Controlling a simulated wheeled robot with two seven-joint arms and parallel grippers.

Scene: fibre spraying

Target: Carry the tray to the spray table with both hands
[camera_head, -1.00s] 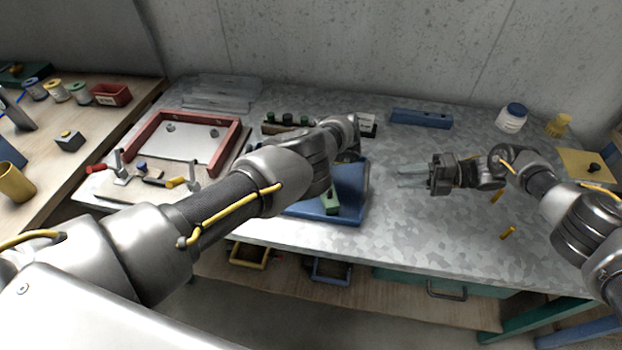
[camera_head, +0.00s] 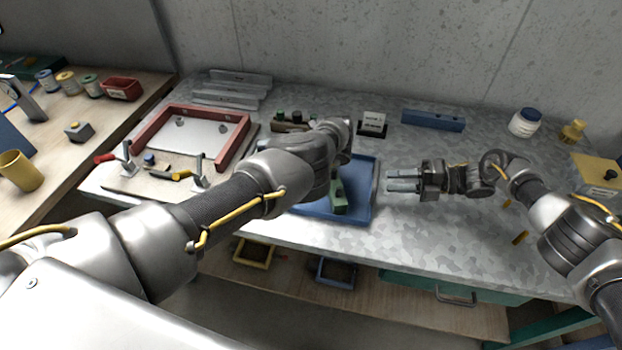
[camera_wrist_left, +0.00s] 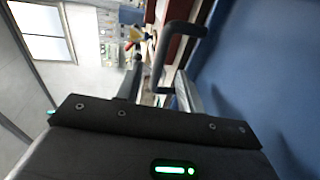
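The blue tray (camera_head: 362,185) lies on the grey metal bench, with a green piece (camera_head: 338,202) in it. My left arm covers its left part in the head view. My left gripper (camera_wrist_left: 158,80) is hidden there; in the left wrist view its two fingers stand apart, with a dark bent handle (camera_wrist_left: 163,50) between or just beyond them. A large blue surface, apparently the tray, fills the right of that view. I cannot tell whether the fingers touch the handle. My right gripper (camera_head: 390,181) is open and empty, just right of the tray's right edge. I cannot identify the spray table.
A red frame (camera_head: 146,134) with clamps stands left on the bench. A blue bar (camera_head: 432,120), a small black-and-white box (camera_head: 373,123) and a blue-capped jar (camera_head: 525,122) stand behind. Bare bench lies in front of my right gripper. A wooden table (camera_head: 50,165) stands at left.

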